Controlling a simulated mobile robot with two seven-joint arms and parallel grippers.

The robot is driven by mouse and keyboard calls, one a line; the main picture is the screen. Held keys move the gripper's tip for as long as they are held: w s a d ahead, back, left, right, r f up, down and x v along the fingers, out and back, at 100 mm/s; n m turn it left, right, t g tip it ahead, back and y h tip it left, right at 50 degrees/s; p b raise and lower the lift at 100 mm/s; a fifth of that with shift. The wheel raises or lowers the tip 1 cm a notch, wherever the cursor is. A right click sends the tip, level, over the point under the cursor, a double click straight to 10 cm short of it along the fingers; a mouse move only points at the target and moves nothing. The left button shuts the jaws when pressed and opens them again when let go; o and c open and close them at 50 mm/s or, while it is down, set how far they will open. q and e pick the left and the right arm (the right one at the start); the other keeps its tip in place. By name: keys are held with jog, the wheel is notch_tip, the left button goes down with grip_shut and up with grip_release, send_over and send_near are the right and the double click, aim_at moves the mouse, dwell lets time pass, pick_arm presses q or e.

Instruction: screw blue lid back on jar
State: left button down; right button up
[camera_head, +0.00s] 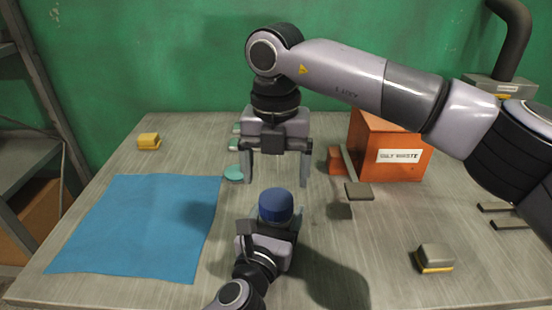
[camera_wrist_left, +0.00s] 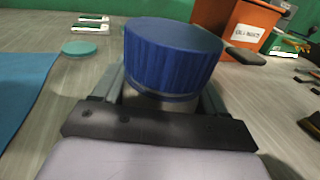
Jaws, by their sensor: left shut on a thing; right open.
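The blue lid (camera_head: 276,205) with ribbed sides sits on top of the jar, and it fills the upper middle of the left wrist view (camera_wrist_left: 172,55). Only a pale strip of the jar (camera_wrist_left: 165,101) shows under the lid; the rest is hidden. I cannot tell how tightly the lid sits. My left gripper (camera_head: 270,232) is shut on the jar from the near side, below the lid. My right gripper (camera_head: 275,182) points down above and just behind the lid. It is open and empty, its two fingers apart.
A blue cloth (camera_head: 140,225) lies at left, with a yellow block (camera_head: 149,141) behind it. A teal disc (camera_head: 234,173) lies behind the jar. An orange labelled box (camera_head: 385,145) stands at back right. A grey-yellow block (camera_head: 434,257) sits at front right.

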jog(key=n, duration=0.5)
jog(key=shift+r, duration=0.1)
jog(key=n, duration=0.4)
jog(key=shift+r+n, duration=0.15)
jog(key=shift+n, duration=0.15)
jog(key=n, duration=0.4)
jog(key=shift+r+n, duration=0.1)
jog(key=shift+n, duration=0.2)
jog(key=n, duration=0.4)
jog(key=shift+r+n, duration=0.1)
jog(key=shift+n, duration=0.2)
jog(key=n, duration=0.4)
jog(key=shift+r+n, duration=0.15)
jog(key=shift+n, duration=0.15)
jog(key=n, duration=0.4)
jog(key=shift+r+n, duration=0.1)
jog(key=shift+n, duration=0.2)
jog(key=n, duration=0.4)
jog(key=shift+r+n, duration=0.15)
jog(key=shift+n, duration=0.15)
jog(key=n, duration=0.4)
jog(key=shift+n, duration=0.3)
